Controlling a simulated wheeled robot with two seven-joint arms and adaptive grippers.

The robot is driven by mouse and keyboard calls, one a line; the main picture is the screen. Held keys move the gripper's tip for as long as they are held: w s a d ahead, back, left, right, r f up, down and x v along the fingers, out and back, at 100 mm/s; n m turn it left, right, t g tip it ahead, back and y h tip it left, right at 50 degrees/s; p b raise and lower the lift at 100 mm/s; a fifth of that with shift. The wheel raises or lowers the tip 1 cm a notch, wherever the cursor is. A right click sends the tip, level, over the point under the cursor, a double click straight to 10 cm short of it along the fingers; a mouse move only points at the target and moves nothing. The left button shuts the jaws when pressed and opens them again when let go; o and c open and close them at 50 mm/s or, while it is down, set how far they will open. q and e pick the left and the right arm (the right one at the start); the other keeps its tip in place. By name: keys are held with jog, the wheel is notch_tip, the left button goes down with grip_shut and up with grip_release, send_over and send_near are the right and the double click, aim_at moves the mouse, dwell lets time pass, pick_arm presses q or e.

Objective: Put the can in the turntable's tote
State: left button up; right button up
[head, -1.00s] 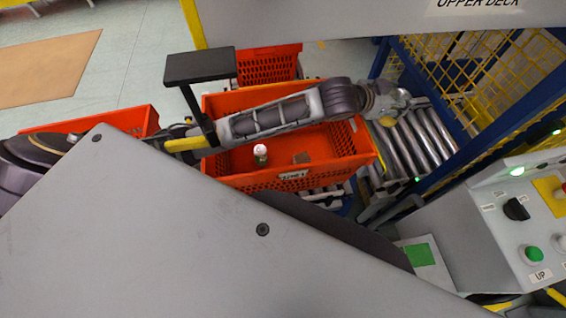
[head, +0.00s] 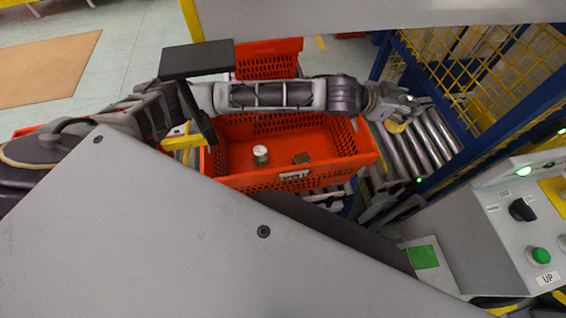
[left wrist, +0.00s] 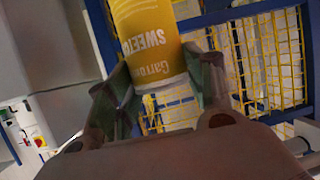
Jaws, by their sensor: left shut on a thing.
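The can (left wrist: 154,40) is yellow with white "SWEETC…" lettering, partly cut off by the top of the left wrist view. My left gripper (left wrist: 165,72) is shut around it, a finger on each side. In the head view my left gripper (head: 404,108) is right of the large orange tote (head: 300,185), above the rollers, and a small yellow part of the can (head: 397,127) shows below it. My right gripper is not in view.
Another orange tote (head: 268,66) stands behind, and an orange edge shows at far left. A roller conveyor (head: 415,145) lies right of the large tote, beside a blue-framed yellow mesh fence (head: 470,60). A control box (head: 505,235) is at lower right. A grey panel covers the top.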

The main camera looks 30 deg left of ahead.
pick_arm(q)
jog(key=shift+w+f+m+h, duration=0.15)
jog(key=shift+f+m+h, duration=0.15)
jog(key=shift+f, duration=0.15)
jog(key=shift+w+a+f+g, duration=0.1)
jog(key=shift+f+g, duration=0.3)
jog(key=shift+a+f+m+g+h+b, duration=1.15)
jog(key=shift+a+f+m+g, duration=1)
jog(key=shift+a+f, duration=2.3)
jog(key=s+a+f+m+g, duration=0.3)
jog(key=s+a+f, duration=0.1)
jog(key=a+f, duration=0.4)
jog(key=s+a+f+m+g+b, duration=0.1)
jog(key=s+a+f+m+g, duration=0.2)
jog(key=a+f, duration=0.5)
jog(key=s+a+g+h, duration=0.1)
jog(key=s+a, duration=0.1)
jog(key=a, duration=0.2)
jog(key=shift+s+a+f, duration=0.2)
jog(key=shift+s+f, duration=0.05)
jog(key=shift+s, duration=0.05)
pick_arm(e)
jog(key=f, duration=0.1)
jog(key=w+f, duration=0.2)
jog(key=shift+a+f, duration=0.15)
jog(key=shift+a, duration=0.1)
